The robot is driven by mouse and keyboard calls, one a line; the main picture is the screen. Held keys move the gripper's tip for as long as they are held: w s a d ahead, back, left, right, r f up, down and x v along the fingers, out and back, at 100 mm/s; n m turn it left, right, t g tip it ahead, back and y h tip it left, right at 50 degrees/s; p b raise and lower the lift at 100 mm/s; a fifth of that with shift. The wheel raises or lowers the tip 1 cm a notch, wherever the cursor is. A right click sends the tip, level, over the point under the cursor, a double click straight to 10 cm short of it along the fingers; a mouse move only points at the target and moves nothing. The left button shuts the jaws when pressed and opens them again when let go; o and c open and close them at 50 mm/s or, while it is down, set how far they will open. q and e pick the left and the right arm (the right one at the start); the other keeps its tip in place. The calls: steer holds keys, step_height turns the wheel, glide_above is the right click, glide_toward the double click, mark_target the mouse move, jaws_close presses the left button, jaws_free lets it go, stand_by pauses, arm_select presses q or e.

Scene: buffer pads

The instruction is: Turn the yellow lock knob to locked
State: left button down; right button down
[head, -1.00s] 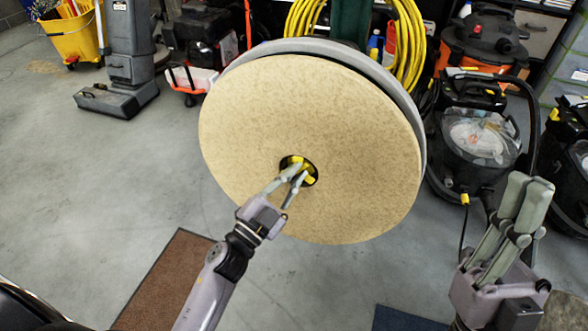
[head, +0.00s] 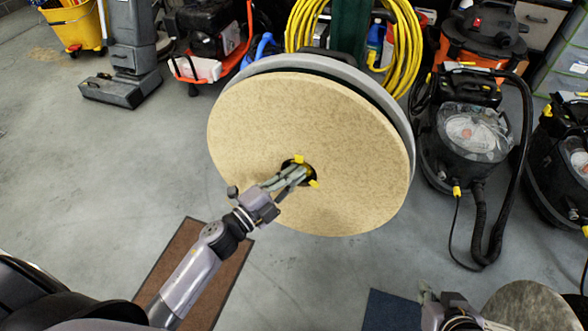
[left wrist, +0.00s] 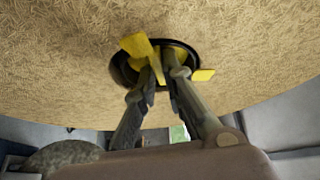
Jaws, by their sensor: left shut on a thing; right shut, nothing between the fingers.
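A large tan round pad (head: 270,120) faces me on the tilted machine head in the head view. The yellow lock knob (head: 299,159) sits in the dark hole at its centre; in the left wrist view yellow tabs (left wrist: 136,45) show on both sides of the fingers. My left gripper (head: 300,176) reaches in from the lower left and is shut on the knob; it also shows in the left wrist view (left wrist: 163,72). The fingers hide part of the knob.
A grey-brown speckled disc (head: 535,305) is at the bottom right beside my right arm. Black vacuums (head: 468,135) stand at the right. A yellow hose coil (head: 405,50) hangs behind the pad. A brown mat (head: 190,262) and a blue mat (head: 393,308) lie on open floor.

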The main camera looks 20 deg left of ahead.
steer(key=s+d+g+h+p, duration=0.1)
steer(key=s+d+g+p, duration=0.25)
steer(key=s, duration=0.45)
arm_select(q)
steer(key=shift+r+m+g+y+p, duration=0.15)
steer(key=shift+m+g+p, duration=0.5)
steer(key=shift+m, duration=0.45)
steer(key=shift+f+m+g+y+p, duration=0.15)
steer(key=shift+m+g+p, duration=0.3)
steer(key=shift+m+p, duration=0.5)
arm_select(e)
step_height(320, 180, down, 12)
steer(key=w+a+g, duration=0.1)
steer(key=shift+w+a+f+g, duration=0.25)
steer(key=shift+g, duration=0.1)
arm_select(q)
steer(key=shift+r, duration=0.1)
steer(key=c, duration=2)
jaws_free()
steer(key=shift+o, duration=0.2)
steer(key=v, duration=1.2)
